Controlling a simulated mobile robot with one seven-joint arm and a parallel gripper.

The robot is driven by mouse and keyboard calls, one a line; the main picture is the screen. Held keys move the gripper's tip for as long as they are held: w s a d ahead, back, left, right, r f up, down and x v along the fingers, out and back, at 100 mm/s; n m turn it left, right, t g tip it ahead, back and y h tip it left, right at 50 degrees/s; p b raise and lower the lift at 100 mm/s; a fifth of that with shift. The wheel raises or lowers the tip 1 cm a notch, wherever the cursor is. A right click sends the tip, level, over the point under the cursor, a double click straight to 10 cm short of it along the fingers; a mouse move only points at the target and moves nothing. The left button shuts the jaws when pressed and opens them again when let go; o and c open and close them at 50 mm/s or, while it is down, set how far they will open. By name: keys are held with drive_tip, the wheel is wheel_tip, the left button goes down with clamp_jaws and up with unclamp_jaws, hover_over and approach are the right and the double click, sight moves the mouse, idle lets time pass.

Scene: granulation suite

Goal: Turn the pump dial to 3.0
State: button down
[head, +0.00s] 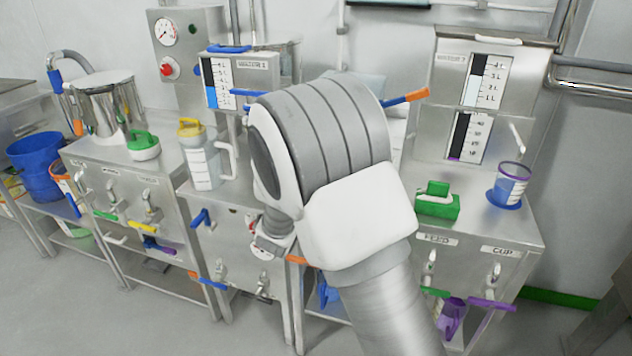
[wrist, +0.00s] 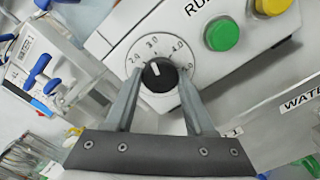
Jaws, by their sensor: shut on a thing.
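The pump dial (wrist: 158,75) is a round black knob with a white pointer line, on a pale round scale (wrist: 137,53) marked 2.0, 3.0, 4.0 and on. The pointer faces up and slightly left in the wrist view, about toward the 3.0 mark; its exact reading is too small to tell. My gripper (wrist: 159,80) is shut on the dial, with one grey finger at each side of it. In the head view my arm hides the dial and the fingers.
A green button (wrist: 222,35) and a yellow button (wrist: 272,5) sit right of the dial on the same panel. In the head view, a blue-handled level gauge (head: 219,84) stands left of my arm, and a green block (head: 437,203) and a blue-based cup (head: 509,184) stand right.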

drive_tip(key=shift+f+m+b, duration=0.1)
drive_tip(key=shift+m+b, duration=0.5)
drive_tip(key=shift+c, duration=1.3)
unclamp_jaws()
drive_tip(key=p+v, duration=0.2)
drive_tip(key=v, duration=1.5)
drive_tip(key=shift+s, duration=0.25)
